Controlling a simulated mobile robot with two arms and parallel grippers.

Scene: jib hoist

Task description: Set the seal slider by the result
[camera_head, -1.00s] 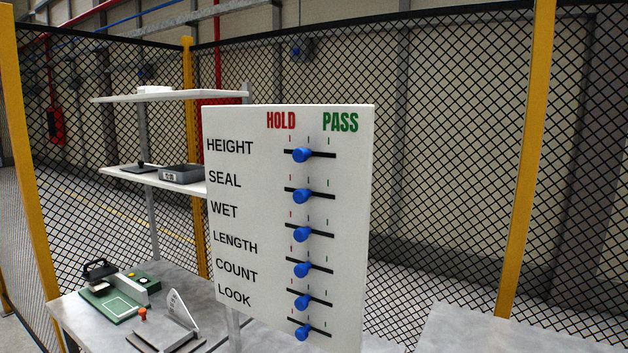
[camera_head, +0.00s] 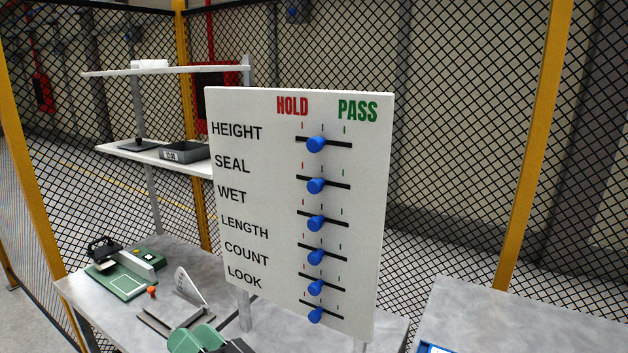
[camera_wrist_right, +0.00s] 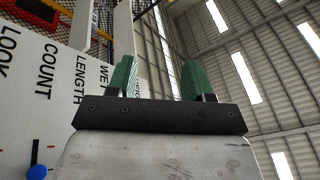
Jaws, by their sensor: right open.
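The white board (camera_head: 270,210) stands upright with HOLD in red and PASS in green along its top. The SEAL row has a blue slider knob (camera_head: 316,186) on a dark slot, near the middle between the HOLD and PASS ends. The knobs of the other rows stand in much the same middle position. My right gripper (camera_head: 198,342) shows its green fingers at the bottom edge of the head view, below the board and apart from it. In the right wrist view it (camera_wrist_right: 157,82) is open and empty, with the board at the left. My left gripper is out of view.
A grey table (camera_head: 100,295) at left holds a green device (camera_head: 122,282) and a white angled gauge (camera_head: 188,287). Another table (camera_head: 500,315) is at right, with a blue-edged item (camera_head: 432,348). Mesh fencing encloses the area.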

